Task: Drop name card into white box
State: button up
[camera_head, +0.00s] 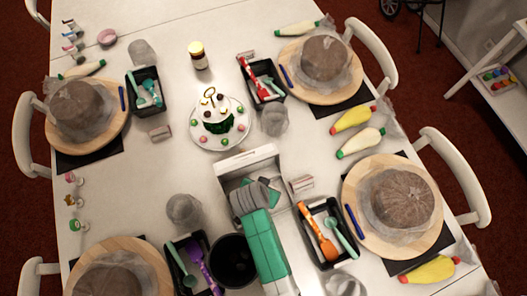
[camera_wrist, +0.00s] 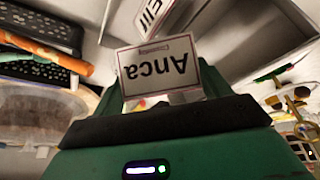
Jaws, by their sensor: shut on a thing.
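My gripper (camera_head: 258,193) is over the open white box (camera_head: 247,158) in the middle of the table. In the wrist view my gripper (camera_wrist: 170,97) is shut on a white name card (camera_wrist: 158,72) that reads "Anca", upside down in the picture. The inside of the white box (camera_wrist: 255,35) shows behind that card.
Other name cards stand at the places, one right of the box (camera_head: 300,184) and one at left (camera_head: 162,132). A black utensil tray (camera_head: 310,235) lies close right of my arm, a black bowl (camera_head: 233,262) close left. The decorated cake (camera_head: 220,122) stands behind the box.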

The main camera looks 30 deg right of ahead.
notch_tip(320, 180, down, 5)
jog(key=b, duration=0.3)
jog(key=shift+r+b, duration=0.1)
jog(key=shift+b, duration=0.25)
jog(key=shift+r, duration=0.15)
jog(key=o, duration=1)
jog(key=p+v, duration=0.1)
jog(key=v, duration=0.6)
jog(key=shift+r+p, duration=0.3)
jog(key=shift+r, duration=0.05)
jog(key=shift+a, duration=0.15)
